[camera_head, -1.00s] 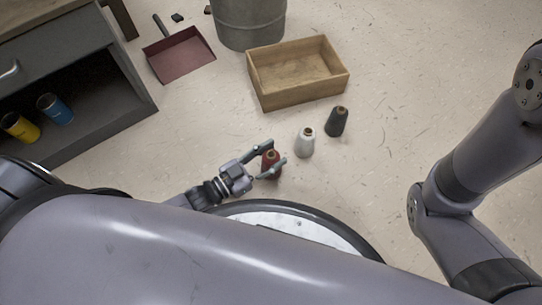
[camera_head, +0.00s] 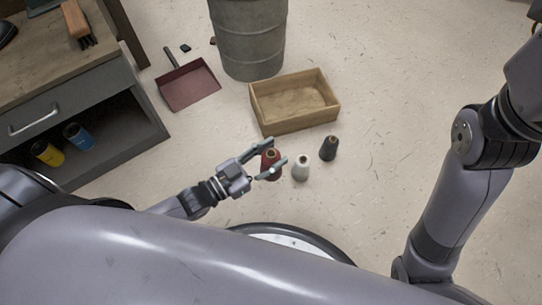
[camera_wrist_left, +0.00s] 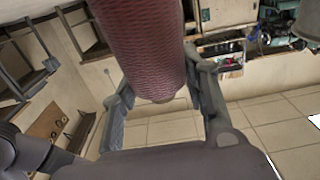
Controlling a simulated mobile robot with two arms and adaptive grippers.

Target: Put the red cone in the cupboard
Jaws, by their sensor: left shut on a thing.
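The red cone (camera_head: 270,164) is between the fingers of my left gripper (camera_head: 266,160), which is shut on it. In the left wrist view the cone (camera_wrist_left: 145,45) fills the top middle between the two fingers (camera_wrist_left: 165,105). The grey cupboard (camera_head: 88,90) stands at the left in the head view, with a drawer above an open compartment. A yellow (camera_head: 47,153) and a blue (camera_head: 78,136) cylinder stand in that compartment. My left gripper is to the right of the cupboard, apart from it. My right arm shows at the right, but its gripper is out of view.
A white cone (camera_head: 301,168) stands close to the right of the red one, and a black cone (camera_head: 328,148) beyond it. A wooden box (camera_head: 290,124), a grey bin (camera_head: 252,45) and a red dustpan (camera_head: 188,85) are farther back. Floor between gripper and cupboard is clear.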

